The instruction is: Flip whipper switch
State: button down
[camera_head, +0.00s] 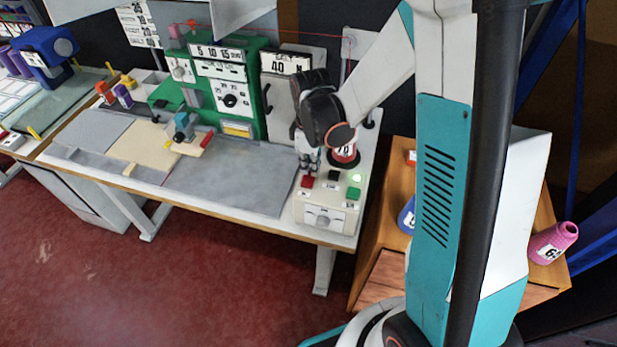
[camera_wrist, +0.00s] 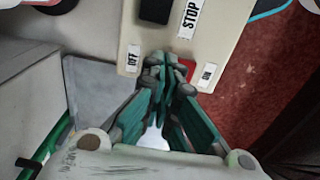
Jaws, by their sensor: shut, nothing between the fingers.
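A beige control box (camera_head: 325,208) stands at the right front end of the workbench. It carries a red switch (camera_head: 307,182), a black button and a green button on top. In the wrist view the red switch (camera_wrist: 187,68) lies between an OFF label (camera_wrist: 133,58) and an ON label (camera_wrist: 207,75). My gripper (camera_head: 307,171) points down just above the red switch and is shut and empty. In the wrist view its fingertips (camera_wrist: 163,64) partly cover the switch. I cannot tell whether they touch it, or which way it is set.
A red-and-black spool (camera_head: 344,157) stands close behind the control box. A green machine (camera_head: 230,90) with dials is further left on the bench. The grey bench top (camera_head: 235,178) left of the box is clear.

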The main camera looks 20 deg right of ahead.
jog(key=shift+f, duration=0.3)
jog(key=shift+r, duration=0.1)
jog(key=shift+r+p, duration=2.15)
jog(key=shift+r, duration=1.3)
jog(key=shift+s+r, duration=0.1)
jog(key=shift+r, duration=0.15)
jog(key=s+r+m+t+b, duration=0.4)
jog(key=s+r+m+t, duration=0.3)
jog(key=s+r+m, duration=0.3)
jog(key=shift+s+r+m, duration=0.4)
jog(key=shift+s+r, duration=1.25)
jog(key=shift+s, duration=0.75)
